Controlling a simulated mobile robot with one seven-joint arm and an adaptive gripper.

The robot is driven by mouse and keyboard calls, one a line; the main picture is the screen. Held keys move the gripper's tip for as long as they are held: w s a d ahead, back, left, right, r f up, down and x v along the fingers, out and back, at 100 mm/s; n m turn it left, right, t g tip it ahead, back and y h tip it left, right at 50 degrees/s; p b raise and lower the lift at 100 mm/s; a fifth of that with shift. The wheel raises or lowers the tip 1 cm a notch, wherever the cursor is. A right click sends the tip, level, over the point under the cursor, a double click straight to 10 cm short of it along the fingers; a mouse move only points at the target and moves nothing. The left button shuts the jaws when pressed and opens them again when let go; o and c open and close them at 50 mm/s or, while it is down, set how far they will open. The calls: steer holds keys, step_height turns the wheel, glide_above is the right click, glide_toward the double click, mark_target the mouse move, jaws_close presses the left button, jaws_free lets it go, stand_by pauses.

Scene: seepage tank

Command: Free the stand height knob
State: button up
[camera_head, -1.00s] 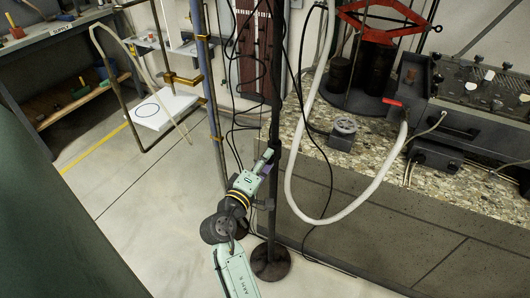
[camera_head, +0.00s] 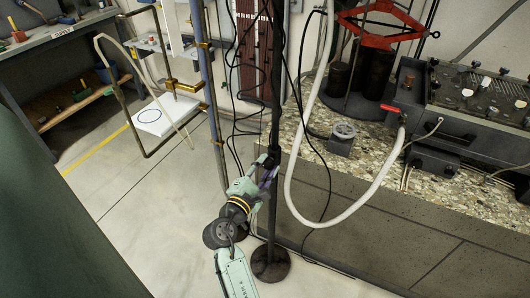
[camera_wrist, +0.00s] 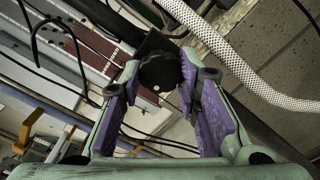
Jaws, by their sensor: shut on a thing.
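The stand is a dark upright pole (camera_head: 272,212) on a round dark base (camera_head: 270,263), near the middle of the head view. Its height knob (camera_wrist: 160,72) is black and round with a scalloped rim, on a dark clamp block (camera_wrist: 158,42) in the wrist view. My gripper (camera_wrist: 158,88), with purple pads, is shut on the knob, one finger on each side of it. In the head view my gripper (camera_head: 266,172) is at the pole, at the clamp's height. The knob itself is hidden there by the fingers.
A pale hose (camera_head: 340,226) loops down just right of the pole, and it crosses the upper right of the wrist view (camera_wrist: 232,58). Thin black cables hang near the pole. A stone-topped bench (camera_head: 375,150) is at right. Open floor lies to the left.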

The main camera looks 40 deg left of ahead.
steer(key=shift+n, duration=0.7)
steer(key=o, duration=1.2)
steer(key=v, duration=1.2)
steer(key=shift+f, duration=0.1)
